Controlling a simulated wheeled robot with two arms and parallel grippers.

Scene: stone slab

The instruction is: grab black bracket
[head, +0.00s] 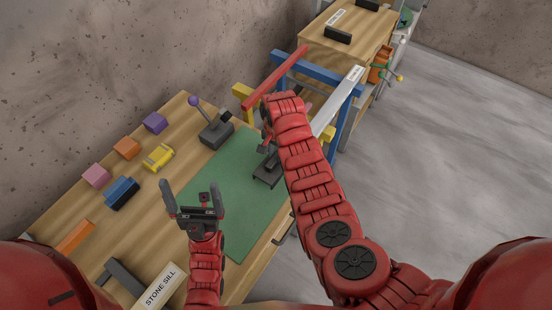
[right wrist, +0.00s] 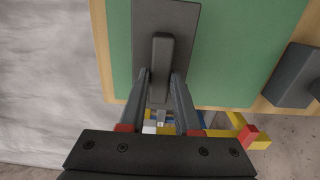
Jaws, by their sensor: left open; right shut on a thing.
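The black bracket (head: 266,177) is at the right edge of the green mat, partly hidden by my right arm. In the right wrist view the black bracket (right wrist: 165,58) shows a flat dark plate with a raised bar. My right gripper (right wrist: 162,80) has its two fingers on either side of that bar and is shut on it. In the head view the right gripper is mostly hidden behind its own arm. The plate looks to be at or just over the mat; I cannot tell which. My left gripper (head: 193,198) is open and empty over the mat's left edge.
The green mat (head: 225,180) lies on a wooden table. A purple-knobbed lever (head: 213,125) stands at its back edge. Several coloured blocks, one a yellow piece (head: 158,158), lie left. A STONE SILL label (head: 160,289) is near. Blue and yellow frames (head: 305,70) stand beyond.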

